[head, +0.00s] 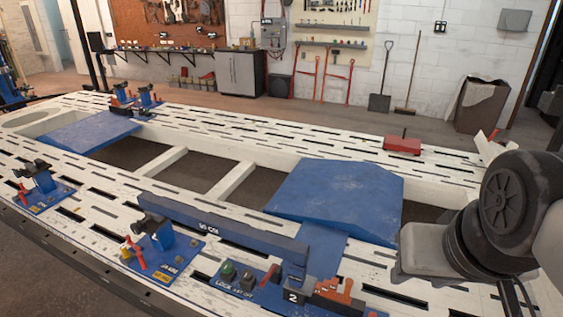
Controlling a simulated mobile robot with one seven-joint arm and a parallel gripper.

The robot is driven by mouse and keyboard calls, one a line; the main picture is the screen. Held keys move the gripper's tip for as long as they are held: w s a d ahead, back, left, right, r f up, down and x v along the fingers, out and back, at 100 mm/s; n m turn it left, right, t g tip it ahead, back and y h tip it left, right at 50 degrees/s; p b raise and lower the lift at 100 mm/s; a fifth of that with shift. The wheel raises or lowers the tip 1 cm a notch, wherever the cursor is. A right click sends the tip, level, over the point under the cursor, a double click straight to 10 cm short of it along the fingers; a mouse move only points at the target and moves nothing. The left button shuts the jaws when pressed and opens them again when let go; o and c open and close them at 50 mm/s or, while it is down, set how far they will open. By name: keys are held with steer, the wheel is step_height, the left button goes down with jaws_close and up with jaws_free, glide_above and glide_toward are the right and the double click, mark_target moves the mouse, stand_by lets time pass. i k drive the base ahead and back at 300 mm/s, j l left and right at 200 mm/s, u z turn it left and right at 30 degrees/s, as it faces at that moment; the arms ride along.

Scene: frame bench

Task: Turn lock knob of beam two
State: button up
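A long blue beam (225,228) lies along the near side of the white slotted bench. Its right end meets a dark block marked "2" (293,296). A blue base plate (258,293) near this end has lettering that seems to read "LOCK". On the plate stand a round green knob (228,271), a dark knob or block (248,281) and a small red lever (270,275). Which one is the lock knob's moving part, and how it is turned, I cannot tell. My arm's dark and grey links are at the right; my gripper's fingers are not in view.
An orange-red clamp (334,291) stands right of the block. Another blue plate with a red handle (137,252) is to its left. A blue ramp (335,195) bridges the bench opening behind. A red box (402,146) sits at the far edge.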

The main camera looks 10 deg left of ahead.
mark_target(227, 266)
steer(key=k+j+u, duration=0.2)
steer(key=u, duration=0.85)
steer(key=l+z, duration=0.15)
steer(key=z, duration=0.25)
steer(key=i+l+z, duration=0.1)
steer(key=z, duration=0.25)
steer(key=i+z, duration=0.1)
steer(key=z, duration=0.3)
steer(key=i+l+z, duration=0.1)
steer(key=z, duration=0.25)
steer(key=k+j+u, duration=0.5)
steer(key=j, duration=0.15)
steer(key=j+u, duration=0.25)
steer(key=k+j+u, duration=0.25)
steer(key=j, duration=0.3)
steer(key=i, duration=0.75)
